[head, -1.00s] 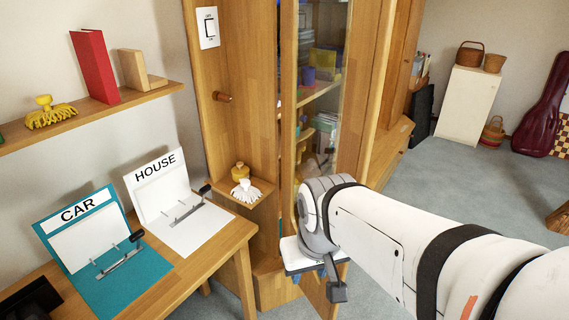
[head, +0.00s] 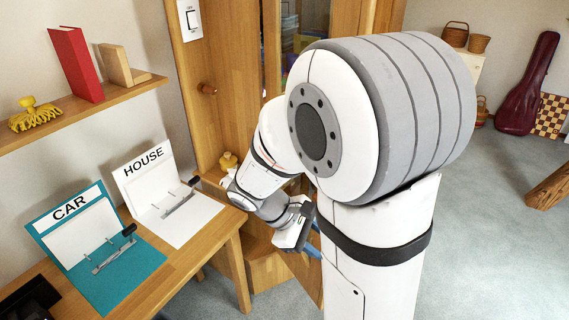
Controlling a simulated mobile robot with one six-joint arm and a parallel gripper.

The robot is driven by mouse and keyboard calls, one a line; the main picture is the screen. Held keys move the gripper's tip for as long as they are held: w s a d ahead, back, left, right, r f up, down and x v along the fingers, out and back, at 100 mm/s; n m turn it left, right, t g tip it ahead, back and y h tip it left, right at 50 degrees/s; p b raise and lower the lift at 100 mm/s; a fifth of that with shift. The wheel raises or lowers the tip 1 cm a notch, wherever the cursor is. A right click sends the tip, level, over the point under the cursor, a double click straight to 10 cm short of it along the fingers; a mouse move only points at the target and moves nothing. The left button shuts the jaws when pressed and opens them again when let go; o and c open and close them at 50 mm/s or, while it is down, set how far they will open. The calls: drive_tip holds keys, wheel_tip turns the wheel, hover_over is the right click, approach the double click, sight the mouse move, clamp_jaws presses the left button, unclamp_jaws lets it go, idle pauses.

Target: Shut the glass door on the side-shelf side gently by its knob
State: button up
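The glass door (head: 303,18) of the wooden cabinet has a wooden frame and appears to stand open, out toward me. Only its upper part and a bit of its lower frame show; my arm covers the rest. Its knob is hidden. My gripper (head: 314,240) is low in front of the cabinet, close to the lower part of the door. Its blue fingers show only in part. I cannot tell whether they touch the door or how far apart they are.
The small side shelf with a yellow bottle (head: 228,160) is left of my gripper. A wooden peg (head: 207,88) juts from the side panel. A table (head: 215,250) with CAR and HOUSE boards stands at left. Open carpet lies at right.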

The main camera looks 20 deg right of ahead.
drive_tip(key=w+f+n+t+h+p, duration=0.2)
drive_tip(key=w+n+t+h, duration=0.25)
drive_tip(key=w+n, duration=0.3)
drive_tip(key=w+f+n+t+h+p, duration=0.25)
drive_tip(key=w+n+h, duration=0.25)
drive_tip(key=w+n, duration=0.25)
drive_tip(key=x, duration=0.2)
drive_tip(key=p+x, duration=0.1)
drive_tip(key=x, duration=0.1)
drive_tip(key=p+x, duration=0.1)
drive_tip(key=x, duration=0.2)
drive_tip(key=shift+s+d+r, duration=0.1)
drive_tip(key=shift+s+r, duration=0.15)
clamp_jaws()
